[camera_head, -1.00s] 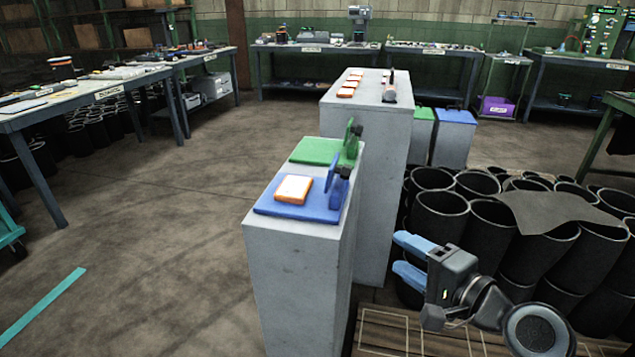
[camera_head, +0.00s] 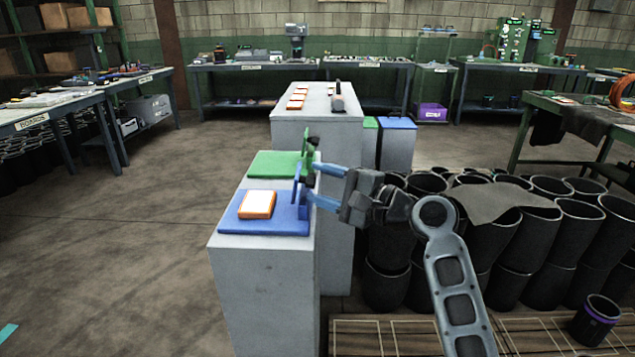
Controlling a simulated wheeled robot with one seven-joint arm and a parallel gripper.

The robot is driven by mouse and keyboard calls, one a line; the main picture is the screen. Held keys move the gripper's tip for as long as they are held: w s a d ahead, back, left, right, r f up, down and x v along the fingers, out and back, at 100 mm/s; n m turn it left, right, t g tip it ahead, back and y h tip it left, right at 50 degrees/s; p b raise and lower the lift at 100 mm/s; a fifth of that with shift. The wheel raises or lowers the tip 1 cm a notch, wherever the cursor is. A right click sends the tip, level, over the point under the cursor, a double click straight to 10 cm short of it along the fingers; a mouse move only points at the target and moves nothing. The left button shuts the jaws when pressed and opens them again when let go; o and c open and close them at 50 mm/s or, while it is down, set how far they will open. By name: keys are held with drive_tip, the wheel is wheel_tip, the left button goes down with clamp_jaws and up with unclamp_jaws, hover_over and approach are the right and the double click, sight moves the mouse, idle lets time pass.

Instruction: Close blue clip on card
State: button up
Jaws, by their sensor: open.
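The blue clip has a flat base (camera_head: 285,222) on top of the near grey pedestal. Its blue upright lever (camera_head: 301,188) stands raised at the base's right edge, clear of the card. The card (camera_head: 257,204) is white with an orange edge and lies flat on the blue base. My gripper (camera_head: 315,184) is open and empty, its blue fingers pointing left at the right side of the raised lever. The fingertips overlap the lever's edge in the picture; I cannot tell if they touch it.
A green clip (camera_head: 272,164) with a raised lever sits just behind the blue one. A taller grey pedestal (camera_head: 330,128) with more cards stands behind. Black rubber sleeves (camera_head: 480,240) fill the right side below my arm.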

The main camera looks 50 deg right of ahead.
drive_tip(key=shift+w+a, duration=0.1)
drive_tip(key=shift+w, duration=0.45)
clamp_jaws()
